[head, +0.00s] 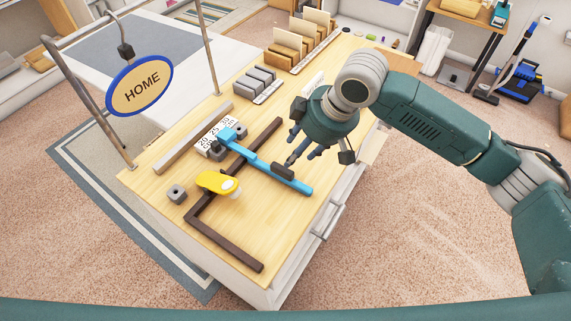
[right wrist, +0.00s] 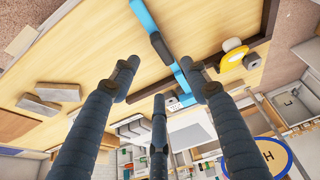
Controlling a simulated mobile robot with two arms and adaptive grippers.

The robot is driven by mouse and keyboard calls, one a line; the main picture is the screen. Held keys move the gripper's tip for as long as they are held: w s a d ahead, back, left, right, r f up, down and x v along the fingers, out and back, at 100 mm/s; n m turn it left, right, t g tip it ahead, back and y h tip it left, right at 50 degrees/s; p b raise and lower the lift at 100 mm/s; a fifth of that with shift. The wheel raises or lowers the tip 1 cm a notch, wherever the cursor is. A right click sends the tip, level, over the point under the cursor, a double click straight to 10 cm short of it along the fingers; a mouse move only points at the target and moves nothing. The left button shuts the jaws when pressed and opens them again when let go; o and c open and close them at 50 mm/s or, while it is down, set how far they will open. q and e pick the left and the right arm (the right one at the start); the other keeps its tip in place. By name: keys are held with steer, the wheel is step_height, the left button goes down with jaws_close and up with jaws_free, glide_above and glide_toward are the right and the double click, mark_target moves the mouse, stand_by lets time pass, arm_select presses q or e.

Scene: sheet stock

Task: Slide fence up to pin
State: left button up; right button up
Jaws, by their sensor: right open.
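The blue fence (head: 262,165) lies slantwise across the wooden bench top, with a dark grip block (head: 283,172) near its front end. It also shows in the right wrist view (right wrist: 145,15). Small grey blocks sit near its far end, one on the left (head: 217,150) and one on the right (head: 240,131); I cannot tell which part is the pin. Another grey block (head: 176,193) stands apart at the left. My right gripper (head: 300,155) is open and empty above the fence, near the grip block. The right wrist view shows its spread fingers (right wrist: 163,75). My left gripper is out of view.
Dark brown rails (head: 228,245) form a corner on the bench beside a yellow rounded piece (head: 216,182). A numbered scale (head: 212,133) lies behind the fence. Grey blocks (head: 254,82) and card racks (head: 290,50) stand farther back. A HOME sign (head: 140,86) hangs at left.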

steer(key=p+x, duration=0.1)
steer(key=x, duration=0.9)
steer(key=shift+f+p, duration=0.15)
steer(key=shift+p, duration=0.25)
